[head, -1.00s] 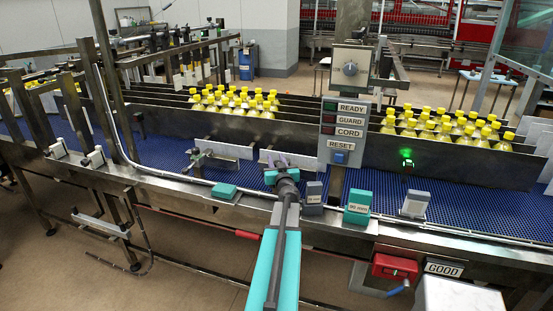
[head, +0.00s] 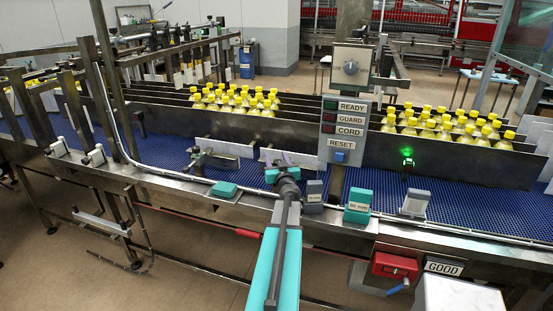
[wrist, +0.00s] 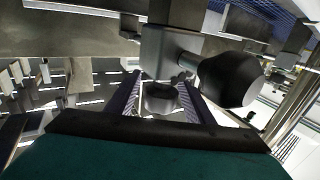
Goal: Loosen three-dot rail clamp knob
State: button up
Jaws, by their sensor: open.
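In the wrist view, the two ridged fingers of my gripper (wrist: 160,84) are apart, on either side of a small dark grey knob (wrist: 161,99). I cannot tell whether they touch it. A larger black knob (wrist: 231,80) on a metal stem sits to the right, outside the fingers, beside a grey clamp block (wrist: 167,48). No three-dot mark is readable on either knob. In the head view, my gripper (head: 284,162) is over the near rail, in front of a pale plate (head: 288,157); my arm hides the knobs there.
A teal block (head: 224,190), a grey block (head: 314,192) and a teal 90 mm block (head: 358,201) sit along the near rail (head: 180,188). Yellow-capped bottles (head: 235,100) stand in lanes behind.

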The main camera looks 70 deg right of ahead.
jog(key=shift+s+a, duration=0.1)
jog(key=shift+a, duration=0.05)
jog(key=b+v, duration=0.1)
jog(key=v, duration=0.6)
jog(key=shift+b, duration=0.3)
jog(key=shift+s+a, duration=0.1)
dwell(0.4)
